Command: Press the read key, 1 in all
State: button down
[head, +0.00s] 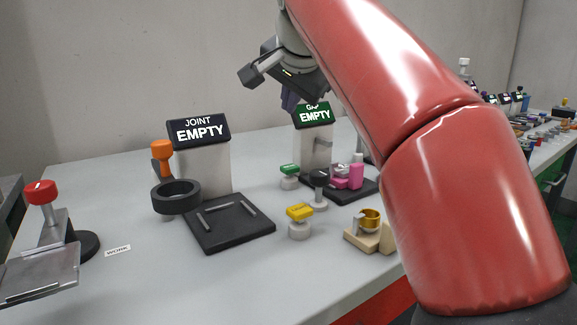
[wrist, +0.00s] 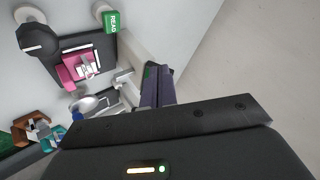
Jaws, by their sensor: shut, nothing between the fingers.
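The read key is a green cap marked READ in the wrist view (wrist: 113,22), on a pale round base. In the head view the green key (head: 290,169) stands in front of the gap station, its lettering too small to read. My gripper (head: 288,104) is shut and empty, high beside the gap display, above and apart from the green key. Its dark fingers also show closed together in the wrist view (wrist: 156,74), with the READ key up and to their left.
The gap display (head: 314,115) and joint display (head: 199,129) both read EMPTY. A yellow key (head: 300,212), a dark-topped post (head: 319,178) and a pink part (head: 348,178) stand near the green key. A red-knobbed device (head: 41,192) is at left.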

aim_at(290, 168)
jog(key=shift+f+b, duration=3.35)
jog(key=shift+f, duration=1)
jog(key=shift+f, duration=0.15)
jog(key=shift+f+b, duration=0.25)
jog(key=shift+b, duration=0.05)
